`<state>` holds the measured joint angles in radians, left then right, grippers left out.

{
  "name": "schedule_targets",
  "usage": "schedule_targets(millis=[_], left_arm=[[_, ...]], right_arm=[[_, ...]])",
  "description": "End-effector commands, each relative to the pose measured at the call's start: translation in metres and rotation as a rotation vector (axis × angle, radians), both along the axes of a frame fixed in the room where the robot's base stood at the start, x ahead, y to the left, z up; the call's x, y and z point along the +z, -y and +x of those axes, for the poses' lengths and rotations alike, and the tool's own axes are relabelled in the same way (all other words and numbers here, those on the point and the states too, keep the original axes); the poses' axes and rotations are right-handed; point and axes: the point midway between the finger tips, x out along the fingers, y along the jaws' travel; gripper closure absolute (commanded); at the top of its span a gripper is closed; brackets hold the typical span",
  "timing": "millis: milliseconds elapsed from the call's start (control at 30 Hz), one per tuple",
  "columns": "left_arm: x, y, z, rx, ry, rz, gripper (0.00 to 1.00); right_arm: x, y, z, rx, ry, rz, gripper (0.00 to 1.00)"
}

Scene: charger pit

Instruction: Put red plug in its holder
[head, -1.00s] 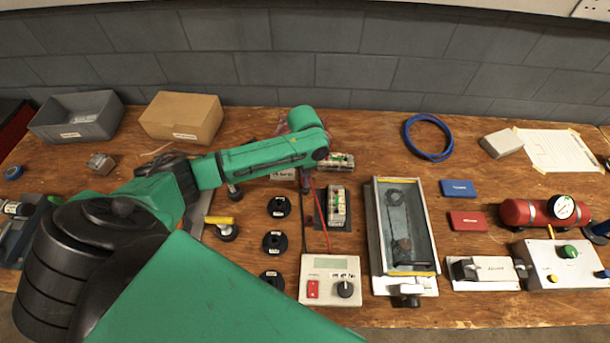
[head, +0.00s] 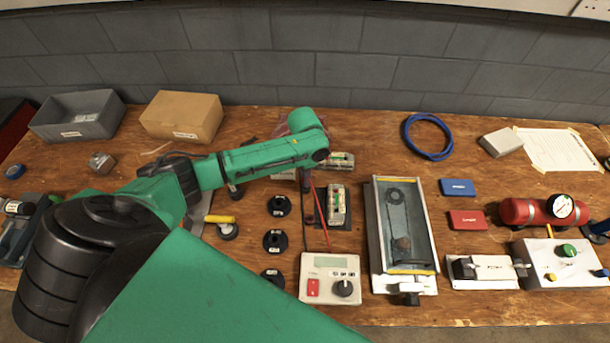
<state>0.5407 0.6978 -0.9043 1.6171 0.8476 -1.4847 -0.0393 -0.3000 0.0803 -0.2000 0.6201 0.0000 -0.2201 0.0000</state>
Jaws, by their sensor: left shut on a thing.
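My left gripper (head: 307,188) points down from the wrist, just left of a terminal block with a pale top (head: 338,204). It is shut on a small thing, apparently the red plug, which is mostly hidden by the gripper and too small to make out. A red lead (head: 323,218) runs from there down to the white meter box (head: 330,278). Three black round holders stand in a column to the left: the upper (head: 279,206), the middle (head: 275,242) and the lower (head: 272,276). Their labels are too small to read. My right gripper is not in view.
A glass-topped tray (head: 428,240) stands right of the meter. A second terminal block (head: 341,160) lies behind the gripper. A yellow-handled tool (head: 220,219) lies left of the holders. A blue cable coil (head: 428,136) and red cylinder (head: 530,212) are farther right.

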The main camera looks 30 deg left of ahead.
Motion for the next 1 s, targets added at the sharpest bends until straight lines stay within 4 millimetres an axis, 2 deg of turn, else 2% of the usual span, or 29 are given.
schedule_targets(millis=[767, 800, 867, 900, 1000], left_arm=[[-0.018, 0.001, 0.0, -0.001, 0.0, -0.001, 1.0], [-0.018, 0.001, 0.0, 0.0, 0.0, -0.001, 0.7], [-0.018, 0.0, 0.0, 0.0, 0.001, -0.001, 0.47], [-0.018, 0.0, 0.0, -0.001, 0.001, -0.001, 0.38], [-0.017, 0.0, 0.0, -0.001, 0.001, -0.001, 0.38]], right_arm=[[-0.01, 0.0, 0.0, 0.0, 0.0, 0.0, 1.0], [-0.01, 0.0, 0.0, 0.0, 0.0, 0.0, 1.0], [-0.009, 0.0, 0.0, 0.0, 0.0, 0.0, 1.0], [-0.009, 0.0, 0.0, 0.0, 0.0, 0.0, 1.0], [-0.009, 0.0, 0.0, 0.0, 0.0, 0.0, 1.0]])
